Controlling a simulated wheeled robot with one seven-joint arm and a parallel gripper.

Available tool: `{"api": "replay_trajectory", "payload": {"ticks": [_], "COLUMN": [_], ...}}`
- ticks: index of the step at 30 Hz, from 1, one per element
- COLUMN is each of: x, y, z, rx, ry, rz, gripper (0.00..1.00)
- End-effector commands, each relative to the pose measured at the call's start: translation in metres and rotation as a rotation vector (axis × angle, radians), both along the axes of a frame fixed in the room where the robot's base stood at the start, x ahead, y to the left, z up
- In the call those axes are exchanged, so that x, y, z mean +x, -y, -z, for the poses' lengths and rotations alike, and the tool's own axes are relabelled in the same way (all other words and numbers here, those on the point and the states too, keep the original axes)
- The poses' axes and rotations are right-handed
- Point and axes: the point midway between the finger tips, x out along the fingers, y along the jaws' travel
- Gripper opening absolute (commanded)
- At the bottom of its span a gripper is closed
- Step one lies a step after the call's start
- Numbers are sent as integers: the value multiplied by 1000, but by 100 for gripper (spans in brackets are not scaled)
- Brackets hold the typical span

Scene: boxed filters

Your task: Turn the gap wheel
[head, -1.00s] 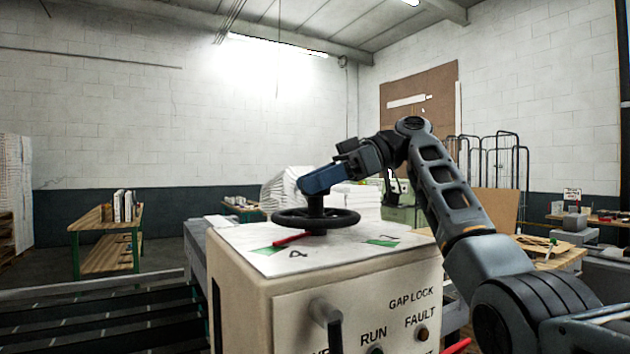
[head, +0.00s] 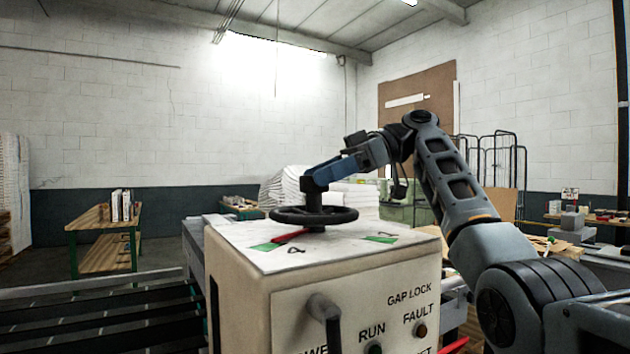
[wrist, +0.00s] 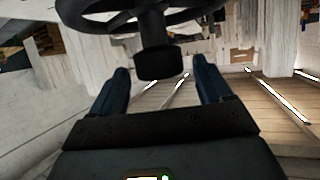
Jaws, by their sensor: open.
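The gap wheel (head: 345,215) is a black spoked handwheel lying flat on top of a cream machine box (head: 240,284). A black upright post with a wider cap (head: 314,186) rises from the wheel; it also shows in the wrist view (wrist: 158,64). My gripper (head: 318,176) is at the post's top, coming from the right. In the wrist view my gripper (wrist: 160,78) has its two blue fingers apart, with the cap between or just beyond their tips. Whether they touch it I cannot tell. A red pointer (head: 290,235) lies under the wheel, between green patches (head: 265,246).
The box front carries a dark lever (head: 325,312) and buttons marked RUN and FAULT. Dark rails (head: 100,318) run at lower left. A wooden bench (head: 105,220) stands at left, and a wire cage (head: 500,165) behind my arm.

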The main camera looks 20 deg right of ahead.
Motion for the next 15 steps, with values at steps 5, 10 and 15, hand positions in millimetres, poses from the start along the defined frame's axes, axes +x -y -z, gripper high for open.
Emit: {"api": "replay_trajectory", "payload": {"ticks": [5,10,15], "x": [-3,-4,-5], "y": [29,47,53], "z": [-11,-19,-21], "rx": [1,0,0], "ry": [0,-1,-2], "rz": [2,0,1], "gripper": [79,79,79]}}
